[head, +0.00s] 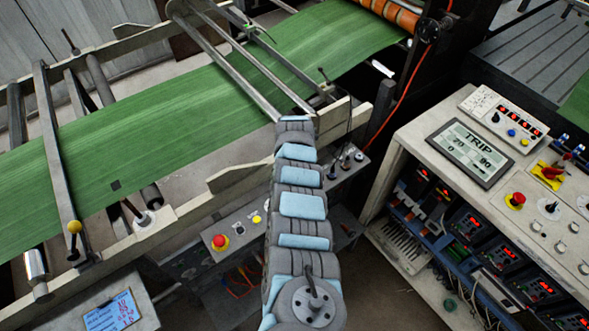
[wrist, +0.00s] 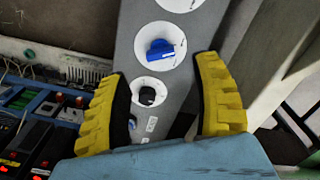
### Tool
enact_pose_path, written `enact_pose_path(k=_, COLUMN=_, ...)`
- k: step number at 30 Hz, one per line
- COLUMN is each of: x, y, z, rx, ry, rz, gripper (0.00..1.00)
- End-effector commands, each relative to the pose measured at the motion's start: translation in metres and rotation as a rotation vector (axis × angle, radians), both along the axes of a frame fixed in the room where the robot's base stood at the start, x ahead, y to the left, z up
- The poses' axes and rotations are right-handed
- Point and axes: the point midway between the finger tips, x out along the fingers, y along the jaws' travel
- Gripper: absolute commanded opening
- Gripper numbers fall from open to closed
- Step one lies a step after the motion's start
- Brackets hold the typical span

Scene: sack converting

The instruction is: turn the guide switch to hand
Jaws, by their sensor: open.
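In the wrist view a grey control panel (wrist: 185,100) carries a blue rotary knob (wrist: 160,50) on a round white plate and a smaller black knob (wrist: 147,96) nearer to me. The labels are too small to read, so I cannot tell which is the guide switch. My gripper (wrist: 166,100) is open, with one yellow finger on each side of the panel; the black knob lies between them in the picture, and nothing is held. In the head view the panel (head: 247,231) shows beside my arm, which hides part of it and my fingers.
A green web (head: 190,98) runs over rollers behind my arm. A red button (head: 219,241) is on the panel left of my arm. A control cabinet (head: 408,133) with a TRIP display (head: 471,152) stands at right. A pale frame post lies right of the fingers in the wrist view.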

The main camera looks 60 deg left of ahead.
Motion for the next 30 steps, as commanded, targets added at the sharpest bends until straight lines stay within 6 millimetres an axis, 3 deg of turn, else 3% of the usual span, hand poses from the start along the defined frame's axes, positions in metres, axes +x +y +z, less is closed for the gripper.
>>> enact_pose_path(k=12, x=0.002, y=0.001, z=0.053, rx=0.005, ry=-0.002, rz=-0.001, gripper=0.66)
enact_pose_path(k=30, x=0.000, y=0.001, z=0.060, rx=0.002, ry=-0.001, rz=0.001, gripper=0.66)
